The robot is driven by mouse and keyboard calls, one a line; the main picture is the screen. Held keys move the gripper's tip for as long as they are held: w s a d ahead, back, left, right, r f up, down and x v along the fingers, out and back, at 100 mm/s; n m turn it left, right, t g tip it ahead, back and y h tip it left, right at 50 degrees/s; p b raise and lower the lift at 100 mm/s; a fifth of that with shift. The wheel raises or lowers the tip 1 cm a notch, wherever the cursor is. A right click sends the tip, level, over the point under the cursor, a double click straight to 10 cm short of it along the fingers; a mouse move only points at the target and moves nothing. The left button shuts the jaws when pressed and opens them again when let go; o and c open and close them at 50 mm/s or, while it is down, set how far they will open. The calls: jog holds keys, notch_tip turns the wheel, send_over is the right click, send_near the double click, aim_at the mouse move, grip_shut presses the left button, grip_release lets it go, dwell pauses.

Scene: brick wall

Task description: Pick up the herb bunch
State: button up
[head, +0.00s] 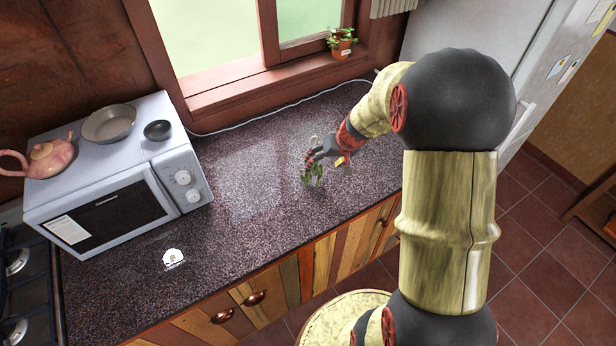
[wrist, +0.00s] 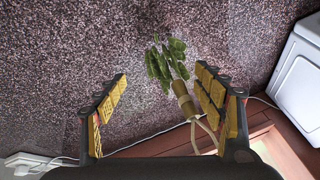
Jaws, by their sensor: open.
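My gripper (head: 326,157) is just above and behind the herb bunch in the head view. In the wrist view my gripper (wrist: 160,90) has its yellow-padded fingers wide apart, with the stems between them, nearer the right finger. I cannot tell whether any finger touches the bunch.
A microwave (head: 125,195) stands at the left, with a teapot (head: 50,157), a pan (head: 109,123) and a small dark bowl (head: 157,130) on top. A white object (head: 173,258) lies at the counter's front left. A potted plant (head: 341,42) sits on the windowsill. A cord runs along the wall.

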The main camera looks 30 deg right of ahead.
aim_at(317, 170)
jog(key=shift+x, duration=1.15)
jog(key=f, duration=0.1)
jog(key=w+a+f, duration=0.1)
jog(key=f, duration=0.1)
jog(key=f+b, duration=0.1)
jog(key=shift+w+a+f, duration=0.2)
jog(key=shift+a+f, duration=0.1)
jog(key=shift+w+f, duration=0.15)
jog(key=shift+f, duration=0.1)
jog(key=shift+c, duration=0.7)
jog(key=c, duration=1)
jog(key=shift+o, duration=0.2)
jog(key=shift+r, duration=0.2)
